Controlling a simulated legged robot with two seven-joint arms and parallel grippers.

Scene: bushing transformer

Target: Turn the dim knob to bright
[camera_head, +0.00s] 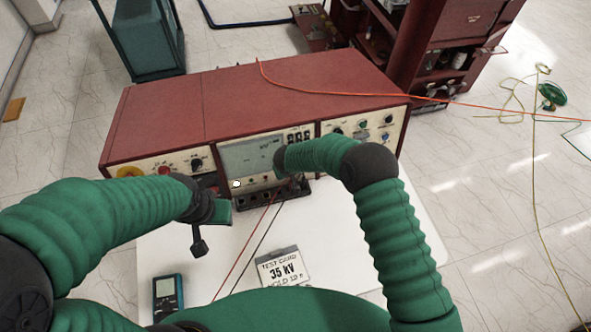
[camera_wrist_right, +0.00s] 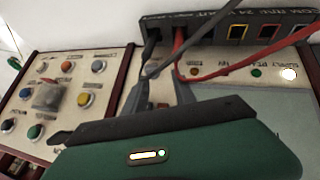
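A red test cabinet (camera_head: 220,107) has cream control panels on its front. I cannot read a label for the dim knob. A grey knob among coloured buttons shows in the right wrist view (camera_wrist_right: 47,95), on the panel left of my gripper. My right gripper (camera_wrist_right: 164,75) is at the panel beside the screen, its two grey fingers apart. No held object is visible between them; the black and red leads pass close to their tips. The forearm hides it in the head view. My left gripper (camera_head: 199,247) hangs before the left panel, its finger gap unclear.
Red and black leads (camera_head: 240,253) run from the terminal block down across the white table (camera_head: 335,215). A test card (camera_head: 280,268) and handheld meter (camera_head: 168,297) lie there. A lit white lamp (camera_head: 236,184) is below the screen. An orange cable (camera_head: 330,92) crosses the cabinet top.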

